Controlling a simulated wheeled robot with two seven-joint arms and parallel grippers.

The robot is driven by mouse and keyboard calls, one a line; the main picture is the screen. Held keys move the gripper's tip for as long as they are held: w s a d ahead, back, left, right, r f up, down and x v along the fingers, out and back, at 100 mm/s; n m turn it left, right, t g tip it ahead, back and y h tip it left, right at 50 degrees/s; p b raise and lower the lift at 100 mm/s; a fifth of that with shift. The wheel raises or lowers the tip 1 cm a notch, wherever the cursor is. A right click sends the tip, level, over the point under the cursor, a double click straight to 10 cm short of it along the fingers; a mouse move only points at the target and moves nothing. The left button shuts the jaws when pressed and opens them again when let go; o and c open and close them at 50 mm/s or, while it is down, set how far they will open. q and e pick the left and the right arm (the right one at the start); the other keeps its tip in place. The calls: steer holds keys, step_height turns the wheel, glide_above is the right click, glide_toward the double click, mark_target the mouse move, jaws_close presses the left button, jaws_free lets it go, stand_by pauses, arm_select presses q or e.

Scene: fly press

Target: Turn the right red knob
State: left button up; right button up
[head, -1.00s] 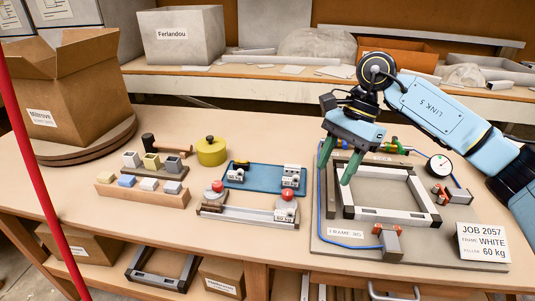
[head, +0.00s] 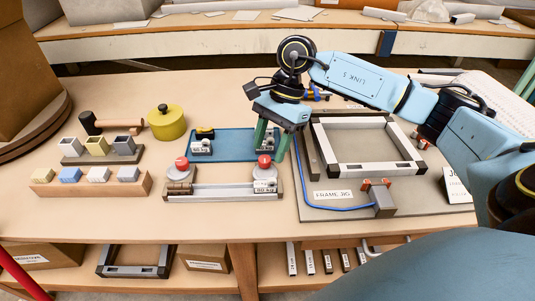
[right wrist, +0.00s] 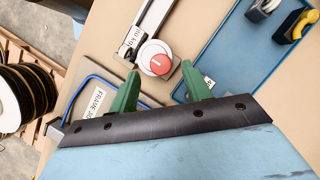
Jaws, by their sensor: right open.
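The left red knob (head: 181,163) is at the bar's other end. My right gripper (head: 271,152) is open, its green fingers pointing down just behind the right knob. In the right wrist view the right red knob (right wrist: 159,64) shows beyond and between the spread fingertips (right wrist: 160,78), with nothing held. I cannot tell whether a finger touches it. My left gripper is not in view.
A blue tray (head: 232,143) with weight blocks lies behind the bar. A frame jig (head: 332,195) with a black-and-white frame (head: 388,171) is at right. A yellow pot (head: 166,124) and block racks (head: 101,159) stand at left. Bare table lies in front.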

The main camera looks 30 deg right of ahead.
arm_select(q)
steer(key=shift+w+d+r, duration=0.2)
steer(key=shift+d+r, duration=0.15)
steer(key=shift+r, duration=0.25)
arm_select(e)
steer(key=shift+x, duration=1.15)
steer(key=c, duration=1)
